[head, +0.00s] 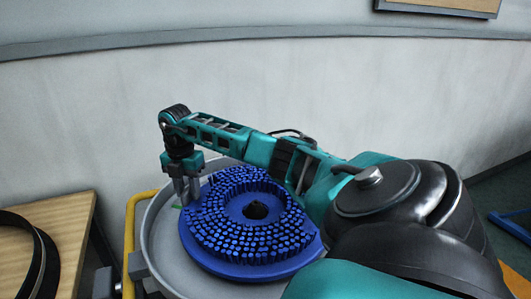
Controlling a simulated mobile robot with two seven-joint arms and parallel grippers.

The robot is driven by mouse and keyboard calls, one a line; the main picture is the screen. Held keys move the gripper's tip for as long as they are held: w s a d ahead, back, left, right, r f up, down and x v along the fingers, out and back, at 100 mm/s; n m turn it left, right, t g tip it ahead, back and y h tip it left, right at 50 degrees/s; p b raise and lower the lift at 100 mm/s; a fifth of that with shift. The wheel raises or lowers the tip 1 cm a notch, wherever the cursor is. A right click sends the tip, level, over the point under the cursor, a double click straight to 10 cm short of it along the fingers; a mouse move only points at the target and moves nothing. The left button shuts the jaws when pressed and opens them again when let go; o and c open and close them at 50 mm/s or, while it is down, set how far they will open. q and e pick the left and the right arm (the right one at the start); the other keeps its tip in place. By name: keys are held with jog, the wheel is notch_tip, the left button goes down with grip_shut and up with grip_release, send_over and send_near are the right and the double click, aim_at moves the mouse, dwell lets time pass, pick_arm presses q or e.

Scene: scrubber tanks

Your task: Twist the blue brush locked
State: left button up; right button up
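The blue brush (250,271) is a round disc with rings of upright blue bristles and a dark hole in its middle. It lies bristles up on a round grey tank top or tray. My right gripper (187,198) points down at the brush's far left edge, its fingertips among or just beside the outer bristles. I cannot tell whether the fingers touch the brush or how far apart they are. My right arm reaches over the brush's far right side and hides part of it. My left gripper is not in view.
The grey round rim (150,228) surrounds the brush, with a yellow rail (129,235) at its left. A wooden table (72,218) with a black ring-shaped thing (42,262) stands at the left. A pale wall (90,120) rises behind. A small green mark shows beside the fingers.

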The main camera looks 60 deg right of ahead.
jog(key=shift+o, duration=1)
jog(key=shift+f, duration=0.1)
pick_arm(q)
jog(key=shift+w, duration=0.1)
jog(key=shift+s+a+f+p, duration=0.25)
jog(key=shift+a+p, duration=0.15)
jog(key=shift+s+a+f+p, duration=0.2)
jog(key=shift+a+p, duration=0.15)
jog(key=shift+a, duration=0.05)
pick_arm(e)
notch_tip(320, 180, up, 13)
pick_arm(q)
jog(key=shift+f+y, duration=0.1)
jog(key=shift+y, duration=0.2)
